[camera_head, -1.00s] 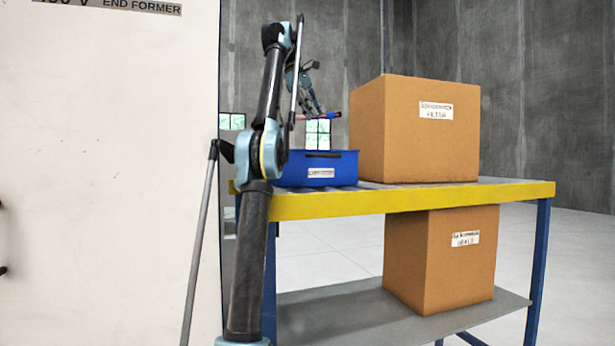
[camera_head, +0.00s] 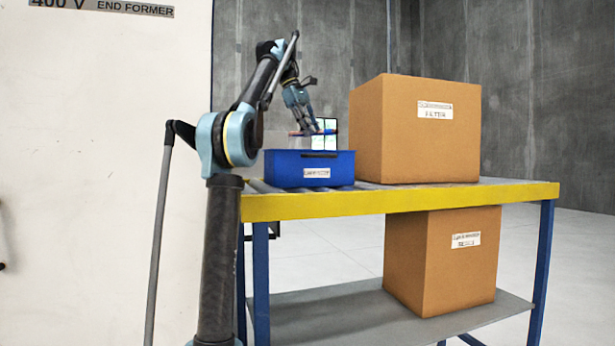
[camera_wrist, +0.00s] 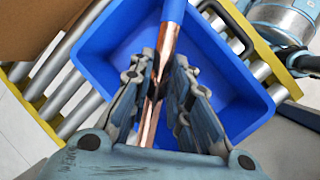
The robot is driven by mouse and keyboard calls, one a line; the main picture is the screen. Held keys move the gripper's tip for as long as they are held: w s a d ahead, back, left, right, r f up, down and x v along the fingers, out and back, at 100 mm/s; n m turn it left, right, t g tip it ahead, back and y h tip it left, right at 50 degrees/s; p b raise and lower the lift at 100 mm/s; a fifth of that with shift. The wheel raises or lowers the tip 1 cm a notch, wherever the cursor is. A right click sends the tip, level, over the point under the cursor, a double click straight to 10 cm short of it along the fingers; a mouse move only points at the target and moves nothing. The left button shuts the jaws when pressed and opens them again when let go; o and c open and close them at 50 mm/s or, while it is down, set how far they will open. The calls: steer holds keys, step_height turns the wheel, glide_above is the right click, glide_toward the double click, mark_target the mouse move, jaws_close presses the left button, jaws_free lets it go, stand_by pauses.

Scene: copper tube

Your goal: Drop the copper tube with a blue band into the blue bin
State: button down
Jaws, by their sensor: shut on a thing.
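The copper tube (camera_wrist: 165,48) with a blue band (camera_wrist: 174,10) is held between the fingers of my gripper (camera_wrist: 165,82) in the wrist view. Its band end points to the top of that picture. The blue bin (camera_wrist: 95,45) lies beneath the tube and gripper, and the part of its floor that shows looks empty. In the head view my gripper (camera_head: 312,130) is just above the blue bin (camera_head: 290,170), with the tube (camera_head: 297,133) roughly level over its opening. The bin stands on the roller table, a paper label on its front.
A large cardboard box (camera_head: 405,130) stands on the table right of the bin. Another box (camera_head: 420,260) sits on the lower shelf (camera_head: 350,315). The table has a yellow edge (camera_head: 420,203) and rollers (camera_wrist: 80,118). A pale machine panel (camera_head: 90,170) fills the left.

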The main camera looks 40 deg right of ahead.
steer(key=c, duration=1.4)
jaws_free()
